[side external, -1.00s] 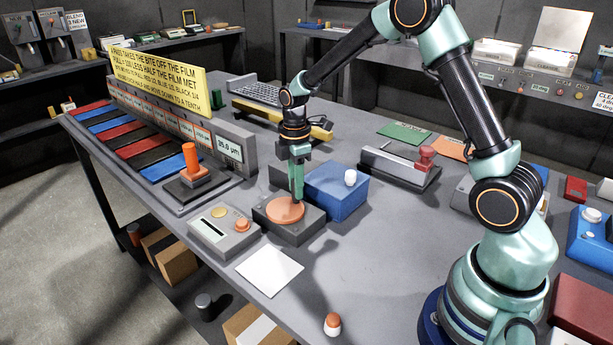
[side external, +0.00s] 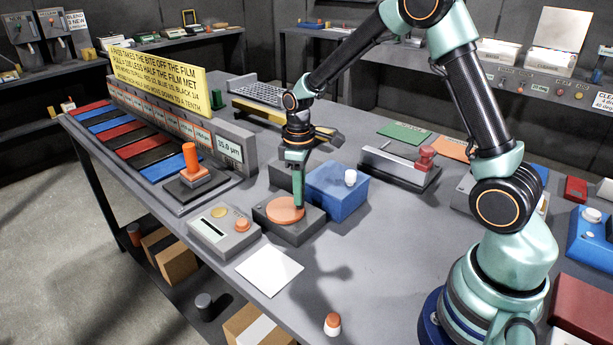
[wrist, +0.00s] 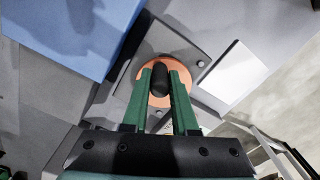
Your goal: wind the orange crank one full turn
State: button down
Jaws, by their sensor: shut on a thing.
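The orange crank (side external: 281,211) is a flat round disc on a dark grey box (side external: 296,231). It also shows in the wrist view (wrist: 149,98), with a black upright knob (wrist: 160,79) on it. My gripper (side external: 299,207) points down over the disc's right part. In the wrist view its two green fingers (wrist: 162,75) are shut on the black knob, one on each side. In the side view the fingers hide the knob.
A blue box (side external: 339,194) with a white knob stands close to the right of the crank. A grey unit with an orange button (side external: 225,232) stands to the left. A white card (side external: 269,271) lies in front. The table's front right is mostly clear.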

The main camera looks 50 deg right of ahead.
aim_at(291, 216)
jog(key=m, duration=0.2)
jog(key=a+m, duration=0.1)
jog(key=m, duration=0.3)
jog(key=shift+s+a, duration=0.4)
jog(key=m, duration=0.2)
jog(key=a+m, duration=0.1)
jog(key=m, duration=0.3)
jog(key=shift+w+a, duration=0.1)
jog(key=shift+a, duration=0.25)
jog(key=shift+m, duration=0.3)
jog(key=c, duration=0.7)
grip_release()
notch_tip(291, 216, up, 12)
jog(key=shift+r, duration=0.15)
